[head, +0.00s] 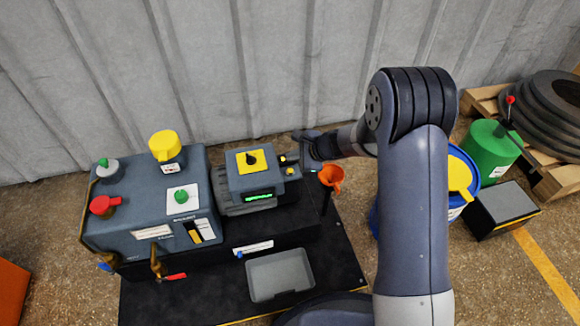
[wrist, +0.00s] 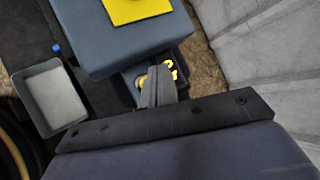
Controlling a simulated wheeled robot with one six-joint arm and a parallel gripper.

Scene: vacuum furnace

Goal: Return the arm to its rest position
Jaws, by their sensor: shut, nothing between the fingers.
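My arm rises at the right of centre in the head view and bends left at its top joint. My gripper (head: 290,160) is shut and empty. It is close to the right side of the grey control box (head: 252,180), which has a yellow plate with a black knob and a green display. In the wrist view my gripper (wrist: 158,75) has its fingers together, over small yellow parts (wrist: 168,70) beside the box (wrist: 140,45). I cannot tell whether the fingertips touch anything.
A larger machine (head: 150,215) with yellow, red and green knobs stands left. A grey tray (head: 280,275) lies in front, an orange funnel (head: 331,177) near my arm. A blue drum (head: 462,180), green canister (head: 490,150) and black box (head: 502,210) stand right. The corrugated wall (head: 250,70) is behind.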

